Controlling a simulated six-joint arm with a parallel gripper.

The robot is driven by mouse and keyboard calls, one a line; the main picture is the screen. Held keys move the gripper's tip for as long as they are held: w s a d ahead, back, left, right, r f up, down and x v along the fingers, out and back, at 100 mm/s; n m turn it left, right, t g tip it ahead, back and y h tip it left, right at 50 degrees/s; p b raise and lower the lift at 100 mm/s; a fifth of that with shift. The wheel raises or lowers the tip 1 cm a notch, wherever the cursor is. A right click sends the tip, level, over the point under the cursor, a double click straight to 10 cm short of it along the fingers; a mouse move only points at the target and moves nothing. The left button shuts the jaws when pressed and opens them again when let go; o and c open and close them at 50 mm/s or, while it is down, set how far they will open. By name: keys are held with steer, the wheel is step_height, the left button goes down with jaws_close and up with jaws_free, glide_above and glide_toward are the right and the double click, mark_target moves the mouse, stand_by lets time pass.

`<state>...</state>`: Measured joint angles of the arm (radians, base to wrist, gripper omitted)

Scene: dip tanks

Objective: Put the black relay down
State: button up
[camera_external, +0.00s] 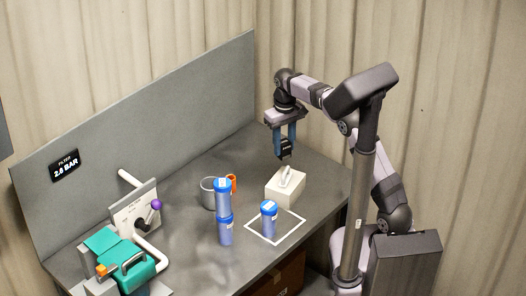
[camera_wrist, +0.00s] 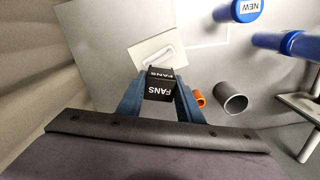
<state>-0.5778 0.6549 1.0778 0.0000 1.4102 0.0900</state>
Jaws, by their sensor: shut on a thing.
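The black relay (camera_wrist: 160,84) carries the white word FANS and sits between the two blue-grey fingers of my gripper (camera_wrist: 160,96). My gripper is shut on it. In the external view the relay (camera_external: 285,150) hangs from my gripper (camera_external: 284,142), in the air above the grey bench (camera_external: 330,190). A white block with a raised loop on top (camera_external: 284,188) stands on the bench below. The same white block (camera_wrist: 146,50) is partly hidden behind the relay in the wrist view.
A blue-lidded jar (camera_external: 268,220) stands inside a white outlined square. A teal machine (camera_external: 128,262) and white pipework stand at the left. The bench's back right is clear.

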steer(key=s+a+n, duration=0.2)
steer(key=s+a, duration=0.2)
steer(key=a, duration=0.7)
steer(key=n+p, duration=0.1)
steer(key=p, duration=0.3)
glide_above(234, 214)
steer(key=shift+f, duration=8.35)
steer(key=shift+f, duration=0.15)
steer(key=o, duration=1.1)
steer(key=shift+c, duration=0.2)
step_height(234, 214, up, 12)
steer(key=b, duration=0.4)
steer(key=shift+r, duration=0.2)
